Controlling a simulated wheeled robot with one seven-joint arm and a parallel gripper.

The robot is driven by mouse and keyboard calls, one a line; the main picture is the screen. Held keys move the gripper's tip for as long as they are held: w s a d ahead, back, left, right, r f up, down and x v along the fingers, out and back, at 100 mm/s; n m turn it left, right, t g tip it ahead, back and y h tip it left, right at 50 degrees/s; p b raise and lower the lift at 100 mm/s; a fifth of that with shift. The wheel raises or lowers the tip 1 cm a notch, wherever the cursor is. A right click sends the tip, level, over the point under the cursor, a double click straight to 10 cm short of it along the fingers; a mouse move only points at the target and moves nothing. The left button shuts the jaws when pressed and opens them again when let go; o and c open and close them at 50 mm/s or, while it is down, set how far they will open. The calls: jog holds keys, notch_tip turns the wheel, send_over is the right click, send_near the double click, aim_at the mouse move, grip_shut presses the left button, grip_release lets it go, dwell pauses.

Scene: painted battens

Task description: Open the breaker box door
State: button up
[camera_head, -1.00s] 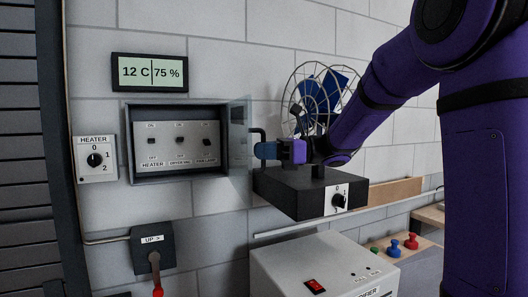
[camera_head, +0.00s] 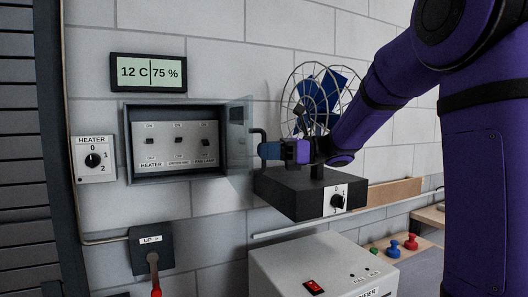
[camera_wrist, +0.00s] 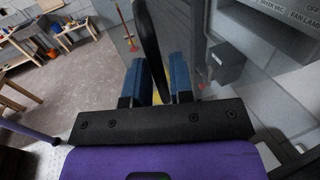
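The grey breaker box (camera_head: 128,160) is on the wall at the left in the head view. Its see-through door (camera_head: 240,160) stands swung out on the right side, leaving the switches inside uncovered. A black bar handle (camera_head: 262,133) is on the door; it also shows in the wrist view (camera_wrist: 150,40). My gripper (camera_head: 268,151) is at this handle. In the wrist view, the two blue fingers of my gripper (camera_wrist: 159,80) stand apart on either side of the handle, with a gap showing between them. Contact with the handle is hard to tell.
A caged fan on a dark base (camera_head: 300,192) stands just behind and below my gripper. A pale dehumidifier (camera_head: 290,262) is below. A heater dial (camera_head: 94,159) and a lever box (camera_head: 150,249) are on the wall at the left.

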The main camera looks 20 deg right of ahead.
jog(key=v, duration=1)
